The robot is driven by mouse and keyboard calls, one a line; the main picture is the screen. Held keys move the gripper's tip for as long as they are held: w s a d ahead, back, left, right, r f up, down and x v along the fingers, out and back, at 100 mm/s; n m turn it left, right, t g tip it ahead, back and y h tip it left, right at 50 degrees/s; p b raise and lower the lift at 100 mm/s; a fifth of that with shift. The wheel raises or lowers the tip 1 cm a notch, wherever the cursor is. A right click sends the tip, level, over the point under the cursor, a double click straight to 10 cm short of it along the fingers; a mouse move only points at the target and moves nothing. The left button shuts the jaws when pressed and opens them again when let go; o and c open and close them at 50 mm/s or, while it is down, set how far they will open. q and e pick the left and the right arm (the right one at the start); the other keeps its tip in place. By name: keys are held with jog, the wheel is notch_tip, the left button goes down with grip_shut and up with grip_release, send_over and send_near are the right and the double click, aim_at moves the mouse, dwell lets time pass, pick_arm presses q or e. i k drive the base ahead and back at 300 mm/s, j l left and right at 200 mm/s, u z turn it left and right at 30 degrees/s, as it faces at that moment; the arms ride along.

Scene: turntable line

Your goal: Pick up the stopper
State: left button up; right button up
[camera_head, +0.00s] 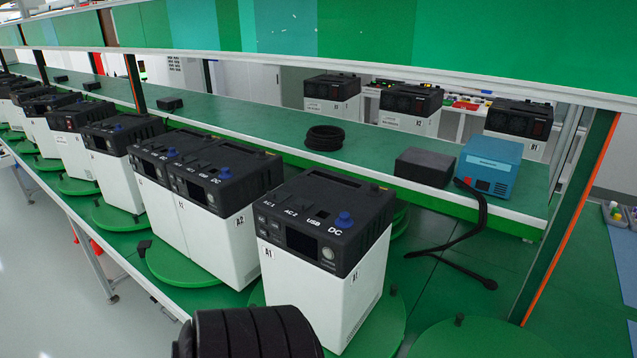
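No part is clearly marked as the stopper. A blue round plug (344,219) sits upright at the DC socket on top of the nearest power unit (315,276), labelled A1, and may be the stopper. Similar blue plugs sit on the unit labelled A2 (213,170) and on other units behind it. A small black block (144,246) at the edge of a green turntable could also be it; I cannot tell which. Neither of my grippers is in view. A dark ribbed part at the bottom edge seems to be my arm.
White-and-black units stand in a row on green turntables (165,270). A raised green shelf (375,150) behind holds a coiled black cable (325,138), a black box (423,167) and a blue device (489,166) with a hanging black cable (470,225). An empty turntable (480,340) lies front right.

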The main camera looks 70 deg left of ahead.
aim_at(374, 191)
jog(key=u, duration=2.55)
jog(key=l, duration=0.1)
